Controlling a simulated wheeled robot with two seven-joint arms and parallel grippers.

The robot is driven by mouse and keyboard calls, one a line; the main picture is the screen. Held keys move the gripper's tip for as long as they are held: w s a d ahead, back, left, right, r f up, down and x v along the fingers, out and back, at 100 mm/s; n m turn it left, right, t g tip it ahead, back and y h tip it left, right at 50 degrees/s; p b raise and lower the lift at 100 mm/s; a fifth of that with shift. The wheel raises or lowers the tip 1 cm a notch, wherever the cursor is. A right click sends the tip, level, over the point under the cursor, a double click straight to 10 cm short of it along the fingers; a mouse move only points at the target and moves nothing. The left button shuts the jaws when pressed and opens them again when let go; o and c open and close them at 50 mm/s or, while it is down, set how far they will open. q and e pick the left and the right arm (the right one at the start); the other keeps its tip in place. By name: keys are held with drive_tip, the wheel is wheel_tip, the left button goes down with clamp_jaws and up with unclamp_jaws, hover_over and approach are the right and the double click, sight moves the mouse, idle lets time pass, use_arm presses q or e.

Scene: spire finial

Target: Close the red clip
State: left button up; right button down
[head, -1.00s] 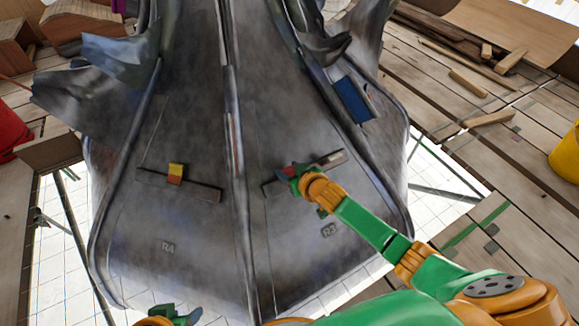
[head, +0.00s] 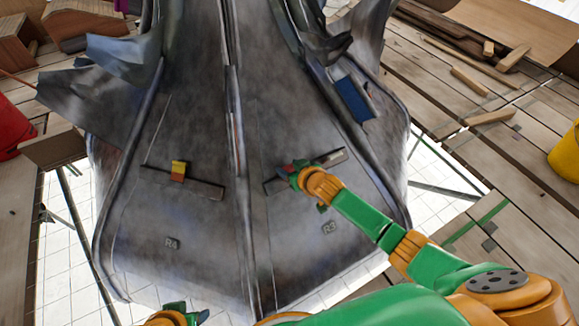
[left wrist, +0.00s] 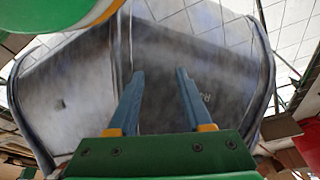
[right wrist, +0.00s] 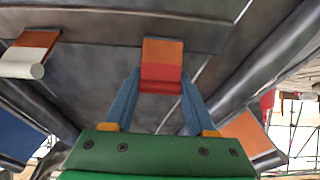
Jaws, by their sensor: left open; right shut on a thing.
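The red clip (head: 288,168) sits on the dark ledge of the right-hand panel marked R3, partly hidden by my right gripper (head: 293,174). In the right wrist view the clip (right wrist: 161,76) shows an orange upper part and a red lower part between my fingertips. My right gripper is shut on it. My left gripper (head: 186,313) is at the bottom edge of the head view, well below the panels. In the left wrist view its two blue fingers (left wrist: 160,75) are apart with nothing between them.
A yellow and orange clip (head: 178,171) sits on the ledge of the R4 panel (head: 168,243). A raised seam (head: 238,150) divides the panels. A blue patch (head: 353,99) lies upper right. A yellow bucket (head: 566,155) and planks stand on the wooden deck at right.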

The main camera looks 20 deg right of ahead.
sight(290, 167)
drive_tip(key=shift+c, duration=1.1)
unclamp_jaws()
use_arm(q)
drive_tip(key=shift+w, duration=0.1)
use_arm(e)
drive_tip(key=shift+s+r, duration=0.1)
drive_tip(key=p+v, duration=0.3)
drive_tip(key=shift+s+r, duration=0.15)
drive_tip(key=shift+r, duration=0.1)
drive_tip(key=p+v, duration=0.2)
drive_tip(key=v, duration=0.1)
use_arm(q)
drive_tip(key=s+a+f, duration=0.1)
drive_tip(key=s+f, duration=0.3)
drive_tip(key=f, duration=0.6)
drive_tip(key=shift+g, duration=0.4)
use_arm(e)
drive_tip(key=shift+s+d, duration=0.1)
drive_tip(key=shift+s, duration=0.05)
